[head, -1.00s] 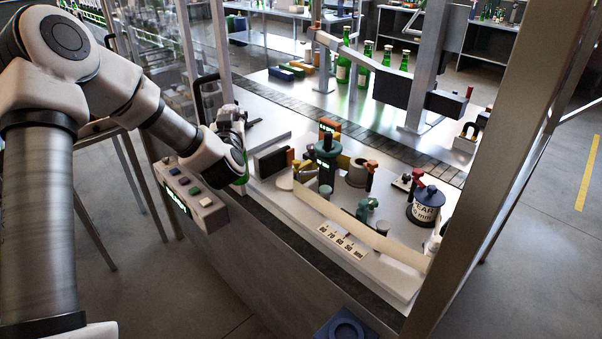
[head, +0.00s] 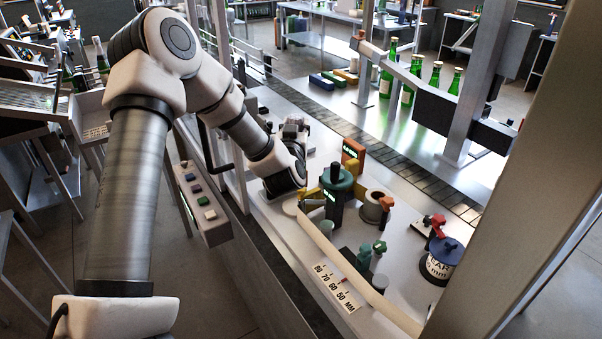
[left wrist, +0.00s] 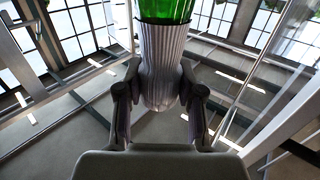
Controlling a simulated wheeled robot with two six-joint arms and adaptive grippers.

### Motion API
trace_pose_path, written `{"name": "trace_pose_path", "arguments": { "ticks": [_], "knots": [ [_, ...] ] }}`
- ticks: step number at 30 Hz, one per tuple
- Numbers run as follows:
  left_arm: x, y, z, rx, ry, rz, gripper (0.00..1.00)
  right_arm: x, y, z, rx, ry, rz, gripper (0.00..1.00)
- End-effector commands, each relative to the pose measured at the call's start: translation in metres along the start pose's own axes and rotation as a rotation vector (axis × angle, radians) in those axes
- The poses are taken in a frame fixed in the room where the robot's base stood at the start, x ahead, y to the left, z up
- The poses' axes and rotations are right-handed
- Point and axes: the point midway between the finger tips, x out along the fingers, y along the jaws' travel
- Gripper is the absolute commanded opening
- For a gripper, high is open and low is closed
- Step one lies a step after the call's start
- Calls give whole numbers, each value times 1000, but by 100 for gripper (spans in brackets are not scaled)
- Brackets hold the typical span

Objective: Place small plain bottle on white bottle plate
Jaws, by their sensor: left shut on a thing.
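My left gripper (head: 288,178) is over the left part of the bench, beside the teal device; its fingers are hidden in the head view. In the left wrist view, the left gripper (left wrist: 155,100) is shut on a green bottle (left wrist: 166,9) with a grey pleated sleeve (left wrist: 160,65). The fingers flank the sleeve. The bottle cannot be made out in the head view. My right gripper is out of view.
A long cream strip (head: 345,265) edges the bench front. A button box (head: 203,205) is at left. Green bottles (head: 387,70) stand behind.

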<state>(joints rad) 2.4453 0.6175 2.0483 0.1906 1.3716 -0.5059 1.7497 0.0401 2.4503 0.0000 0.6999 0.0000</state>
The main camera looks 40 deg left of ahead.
Motion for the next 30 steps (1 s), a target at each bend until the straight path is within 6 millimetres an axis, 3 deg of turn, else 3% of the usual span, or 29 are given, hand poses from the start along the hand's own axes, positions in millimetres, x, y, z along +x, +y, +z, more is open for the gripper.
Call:
{"name": "trace_pose_path", "arguments": {
  "ticks": [12, 23, 24, 25, 26, 30],
  "knots": [
    [0, 0, 67, 2, 1, 0, 0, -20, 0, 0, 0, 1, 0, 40],
    [0, 0, 74, -1, 3, 0, 0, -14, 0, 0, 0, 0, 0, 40],
    [0, 0, 74, 0, 1, 0, 48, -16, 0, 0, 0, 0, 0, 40],
    [0, 0, 73, 0, 1, 0, 58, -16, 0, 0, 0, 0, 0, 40],
    [0, 0, 73, 0, 1, 0, 62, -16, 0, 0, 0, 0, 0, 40],
    [0, 0, 73, 0, 0, 0, 62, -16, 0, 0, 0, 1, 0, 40]
  ]
}}
